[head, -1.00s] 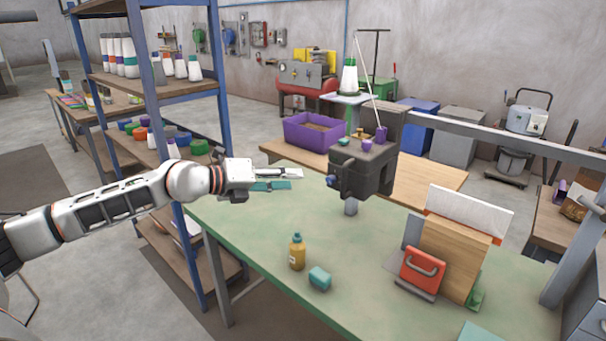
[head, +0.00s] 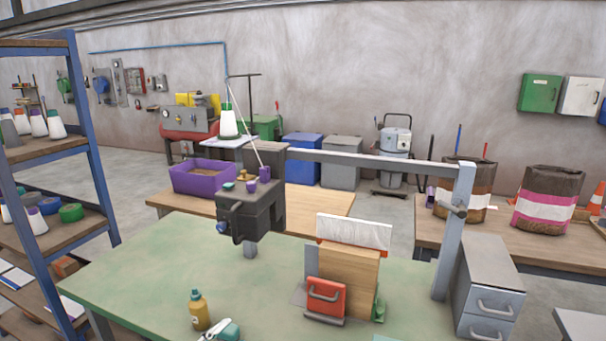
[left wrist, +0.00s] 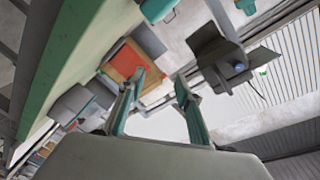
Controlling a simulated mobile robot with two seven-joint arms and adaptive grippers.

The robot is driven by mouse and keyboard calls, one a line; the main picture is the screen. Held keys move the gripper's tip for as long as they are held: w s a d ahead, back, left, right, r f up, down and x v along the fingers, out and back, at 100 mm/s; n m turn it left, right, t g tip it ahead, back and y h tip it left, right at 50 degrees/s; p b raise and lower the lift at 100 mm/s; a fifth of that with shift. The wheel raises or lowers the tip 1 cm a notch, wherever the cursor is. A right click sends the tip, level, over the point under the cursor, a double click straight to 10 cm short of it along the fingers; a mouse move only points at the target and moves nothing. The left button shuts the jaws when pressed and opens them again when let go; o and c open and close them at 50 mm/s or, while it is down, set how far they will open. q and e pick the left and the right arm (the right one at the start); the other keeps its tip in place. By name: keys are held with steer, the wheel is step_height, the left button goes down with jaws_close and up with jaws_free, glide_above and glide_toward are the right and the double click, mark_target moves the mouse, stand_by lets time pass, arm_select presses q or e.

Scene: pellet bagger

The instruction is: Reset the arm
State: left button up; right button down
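My left gripper shows in the left wrist view (left wrist: 160,76), its two teal fingers spread apart with nothing between them. In the head view, a small white and teal shape sits at the bottom edge beside the yellow bottle (head: 200,310); I cannot tell whether part of it is my left gripper or all of it is the teal block seen there earlier. The rest of my left arm is out of the head view. My right gripper is in neither view.
The green table (head: 150,262) carries a dark sewing head (head: 250,212) and a wooden stand (head: 348,272) with a red handled part (head: 326,297). A grey post (head: 454,235) and drawer cabinet (head: 488,290) stand right. A blue-framed shelf (head: 92,150) stands left. The table's left part is mostly clear.

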arm_select(q)
steer(key=s+a+f+n+g+y, duration=0.2)
steer(key=s+f+n, duration=0.4)
steer(key=s+f, duration=0.5)
steer(key=s+a+f+n+g+y, duration=0.3)
steer(key=s+f+n, duration=0.3)
steer(key=s+f, duration=0.6)
steer(key=shift+a+f+y, duration=0.15)
steer(key=shift+f+y, duration=0.35)
steer(key=shift+y, duration=0.3)
steer(key=shift+w, duration=0.1)
steer(key=shift+c, duration=0.3)
